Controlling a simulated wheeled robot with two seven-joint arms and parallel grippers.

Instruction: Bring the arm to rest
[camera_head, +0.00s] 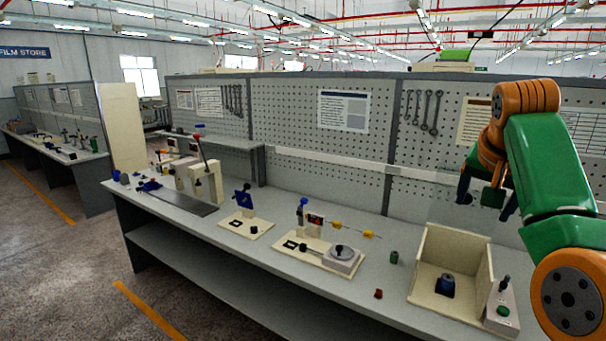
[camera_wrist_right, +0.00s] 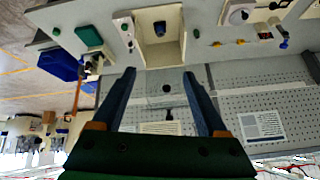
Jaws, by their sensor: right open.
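My right arm comes in from the right in the head view, with orange and green links. Its gripper (camera_head: 486,200) hangs in the air in front of the pegboard, above and behind the cream open box on the bench. In the right wrist view the two dark blue fingers of my right gripper (camera_wrist_right: 159,75) stand wide apart with nothing between them. My left arm and gripper are not in view.
The grey bench (camera_head: 210,232) holds a cream open box (camera_head: 455,248) with a dark blue part inside, a spindle fixture (camera_head: 318,252) and a lever press (camera_head: 205,180). A small green cylinder (camera_head: 394,257) stands left of the box. The pegboard (camera_head: 290,120) rises behind.

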